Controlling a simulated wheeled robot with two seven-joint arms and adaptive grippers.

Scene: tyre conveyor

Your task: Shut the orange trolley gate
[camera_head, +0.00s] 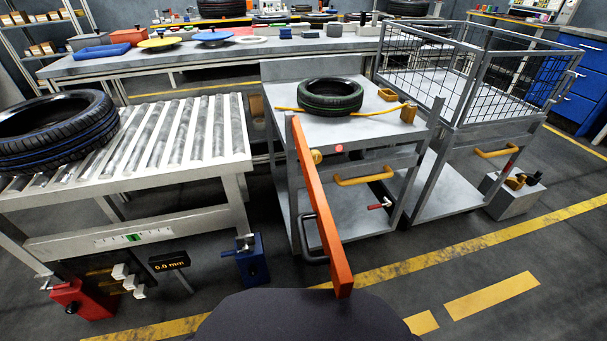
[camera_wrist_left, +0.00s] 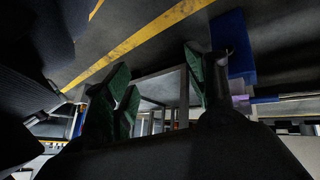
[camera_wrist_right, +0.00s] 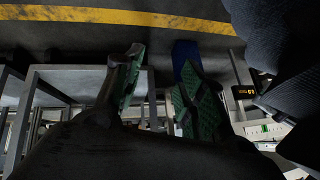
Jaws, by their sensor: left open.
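The orange gate bar (camera_head: 318,205) is swung out from the trolley (camera_head: 375,130). Its far end meets the trolley's left front post, and its near end points towards me, ending just above my body. The trolley's front is open, with a tyre (camera_head: 330,96) lying on its top. Neither gripper shows in the head view. In the left wrist view my left gripper (camera_wrist_left: 160,78) is open, with green-padded fingers apart and nothing between them. In the right wrist view my right gripper (camera_wrist_right: 160,72) is also open and empty. The gate is not recognisable in either wrist view.
A roller conveyor (camera_head: 170,130) with a large tyre (camera_head: 55,130) stands at the left. A wire-mesh cart (camera_head: 465,80) stands right beside the trolley. A blue clamp-like block (camera_head: 250,260) is near the conveyor's leg. Free floor with yellow lines lies at front right.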

